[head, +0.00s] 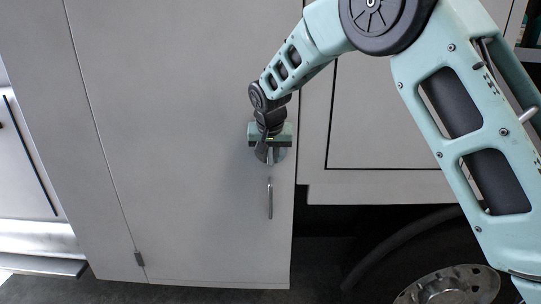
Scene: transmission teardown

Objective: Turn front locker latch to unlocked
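The front locker door (185,190) is a tall pale grey panel, and it appears closed. My gripper (268,156) is at the right side of the door, pointing down in the picture. A round grey piece (281,156), possibly the latch base, shows partly behind the gripper. My gripper covers most of it, so the latch's angle and any contact are hidden. A thin vertical metal handle (270,200) hangs just below the gripper. The fingers are too small and overlapped to show whether they are open or shut.
A dark hinge (139,259) sits at the door's lower left. Right of the door are a grey body panel (395,185) and a wheel with a metal hub (450,286). A metal step (40,266) is at the lower left. The space left of my gripper is clear.

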